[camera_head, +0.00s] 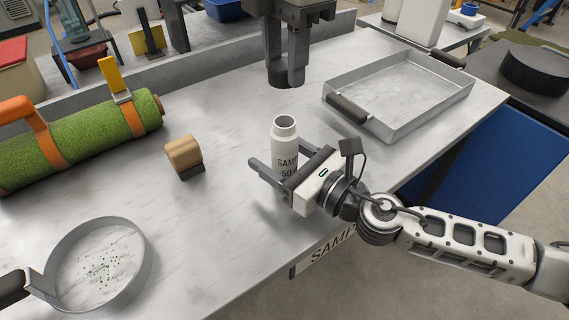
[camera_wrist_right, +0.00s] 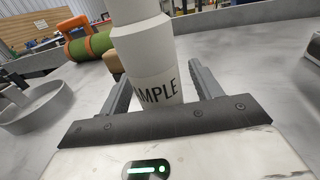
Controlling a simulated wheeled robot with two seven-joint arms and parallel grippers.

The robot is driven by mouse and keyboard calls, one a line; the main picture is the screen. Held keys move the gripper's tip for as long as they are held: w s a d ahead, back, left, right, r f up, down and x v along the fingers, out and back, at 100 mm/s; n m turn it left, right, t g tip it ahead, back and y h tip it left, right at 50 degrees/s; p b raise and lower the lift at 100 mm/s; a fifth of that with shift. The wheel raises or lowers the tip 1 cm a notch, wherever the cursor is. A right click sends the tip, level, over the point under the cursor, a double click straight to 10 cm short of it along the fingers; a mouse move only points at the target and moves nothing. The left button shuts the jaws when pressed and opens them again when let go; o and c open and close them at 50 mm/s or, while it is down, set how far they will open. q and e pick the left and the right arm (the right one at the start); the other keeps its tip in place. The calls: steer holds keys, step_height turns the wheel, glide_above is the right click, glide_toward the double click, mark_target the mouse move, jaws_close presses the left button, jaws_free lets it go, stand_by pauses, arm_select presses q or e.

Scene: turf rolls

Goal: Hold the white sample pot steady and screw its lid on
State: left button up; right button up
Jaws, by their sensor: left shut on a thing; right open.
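The white sample pot (camera_head: 285,145) stands upright on the metal bench with its neck open. Its body carries black lettering, and it fills the middle of the right wrist view (camera_wrist_right: 147,55). My right gripper (camera_head: 284,158) is open, with its two fingers on either side of the pot's body; in the right wrist view a gap shows beside the pot. My left gripper (camera_head: 285,76) is above and behind the pot, pointing down, shut on a dark round piece that looks like the lid (camera_head: 284,83). The lid is held apart from the pot's neck, and partly hidden by the fingers.
A shallow metal tray (camera_head: 398,132) with a dark handle stands at the right. A round sieve (camera_head: 146,262) lies at front left. A wooden block (camera_head: 184,155) sits left of the pot, near a turf roll (camera_head: 80,140) with orange straps. The bench between is clear.

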steer(key=shift+w+a, duration=0.3)
steer(key=shift+a, duration=0.1)
jaws_close()
arm_select(q)
glide_above(285, 129)
steer(key=shift+f, duration=2.5)
steer(key=shift+f, duration=0.15)
steer(key=shift+f, duration=0.75)
steer(key=shift+f, duration=0.6)
